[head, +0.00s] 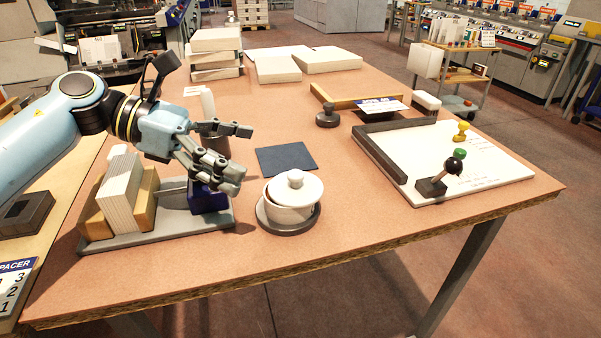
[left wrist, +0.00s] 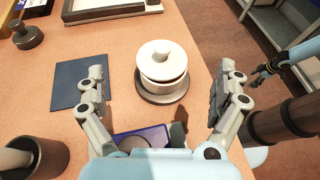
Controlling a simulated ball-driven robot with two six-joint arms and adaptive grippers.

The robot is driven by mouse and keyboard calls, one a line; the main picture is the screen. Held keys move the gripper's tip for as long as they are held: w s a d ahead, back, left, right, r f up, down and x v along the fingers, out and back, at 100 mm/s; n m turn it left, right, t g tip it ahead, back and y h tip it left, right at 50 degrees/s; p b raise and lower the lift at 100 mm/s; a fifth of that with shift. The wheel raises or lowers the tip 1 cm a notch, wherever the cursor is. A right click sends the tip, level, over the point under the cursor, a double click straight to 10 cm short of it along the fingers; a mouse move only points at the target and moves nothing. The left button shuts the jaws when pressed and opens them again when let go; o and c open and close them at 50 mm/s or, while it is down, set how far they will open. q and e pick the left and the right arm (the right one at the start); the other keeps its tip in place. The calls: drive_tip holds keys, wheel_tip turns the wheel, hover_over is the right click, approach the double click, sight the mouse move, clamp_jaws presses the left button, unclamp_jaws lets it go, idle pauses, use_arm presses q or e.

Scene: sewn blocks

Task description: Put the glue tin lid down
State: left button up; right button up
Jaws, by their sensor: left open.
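The white glue tin (head: 290,213) stands on a round dark saucer (head: 264,221) near the table's front edge. Its white lid (head: 296,186) with a round knob sits on top of the tin, looking slightly off-centre; in the left wrist view the lid (left wrist: 152,56) leaves part of the tin's rim showing. My left gripper (head: 244,155) is open and empty, above and left of the tin. In the left wrist view the tin is between its spread fingers, farther away and apart from them. My right gripper (left wrist: 262,72) shows small at the right edge of that view; its jaws are unclear.
A flat dark blue mat (head: 287,159) lies behind the tin. A grey tray (head: 160,230) with sewn blocks (head: 122,190) and a blue block (head: 208,198) is left, under my left gripper. A dark cup (head: 214,140) stands behind it. A white board (head: 470,160) lies right.

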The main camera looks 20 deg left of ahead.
sight(289, 173)
use_arm(q)
drive_tip(key=x, duration=0.3)
drive_tip(key=shift+w+d+p, duration=0.1)
drive_tip(key=shift+d+p, duration=0.2)
drive_tip(key=shift+d, duration=0.1)
drive_tip(key=x, duration=0.1)
drive_tip(key=p+x, duration=0.1)
drive_tip(key=x, duration=0.3)
drive_tip(key=shift+d+f+p, duration=0.15)
drive_tip(key=shift+f+p, duration=0.2)
drive_tip(key=shift+c, duration=0.8)
drive_tip(key=shift+s+f, duration=0.1)
drive_tip(key=shift+s, duration=0.1)
drive_tip(key=c, duration=1.3)
